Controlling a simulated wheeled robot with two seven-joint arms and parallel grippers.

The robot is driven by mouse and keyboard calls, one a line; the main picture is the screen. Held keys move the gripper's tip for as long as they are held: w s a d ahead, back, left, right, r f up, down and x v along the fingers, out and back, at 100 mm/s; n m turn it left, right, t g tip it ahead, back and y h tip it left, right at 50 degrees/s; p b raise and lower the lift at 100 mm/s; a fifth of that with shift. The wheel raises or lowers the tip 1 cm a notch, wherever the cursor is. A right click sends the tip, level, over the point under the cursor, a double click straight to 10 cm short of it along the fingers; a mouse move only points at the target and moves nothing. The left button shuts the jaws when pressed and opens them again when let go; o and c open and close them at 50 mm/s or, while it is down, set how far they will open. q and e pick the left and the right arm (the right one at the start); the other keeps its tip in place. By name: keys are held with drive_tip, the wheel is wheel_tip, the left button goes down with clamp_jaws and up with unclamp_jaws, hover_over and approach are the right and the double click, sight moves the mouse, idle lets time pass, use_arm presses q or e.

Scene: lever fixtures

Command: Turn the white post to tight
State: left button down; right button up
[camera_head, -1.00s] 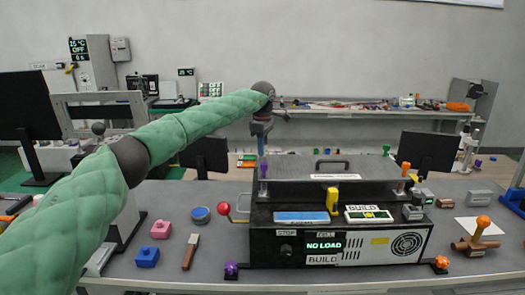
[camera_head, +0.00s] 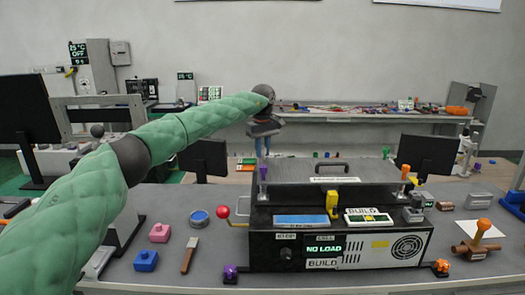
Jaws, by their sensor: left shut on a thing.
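My left gripper (camera_head: 263,148) hangs fingers-down above the rear left of the black control box (camera_head: 290,250). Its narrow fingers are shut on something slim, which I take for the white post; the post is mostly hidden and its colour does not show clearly. A purple-topped pin (camera_head: 263,171) stands directly below the fingers in the picture. I cannot read any tight mark near it. My right gripper is not in view.
A red ball lever (camera_head: 223,212) sticks out left of the box. A yellow switch (camera_head: 332,204) and an orange-topped pin (camera_head: 405,171) stand on it.

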use_arm(q)
drive_tip(key=shift+r, duration=0.15)
idle(0.3)
drive_tip(key=c, duration=1.3)
unclamp_jaws()
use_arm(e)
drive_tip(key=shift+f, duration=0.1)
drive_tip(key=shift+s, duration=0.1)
use_arm(q)
drive_tip(key=shift+w+r, duration=0.1)
drive_tip(key=shift+r, duration=0.25)
wheel_tip(320, 180, up, 2)
drive_tip(key=shift+b, duration=0.55)
wheel_tip(320, 180, up, 4)
drive_tip(key=shift+f+b, duration=0.1)
drive_tip(key=shift+b, duration=0.35)
drive_tip(key=shift+r, duration=0.5)
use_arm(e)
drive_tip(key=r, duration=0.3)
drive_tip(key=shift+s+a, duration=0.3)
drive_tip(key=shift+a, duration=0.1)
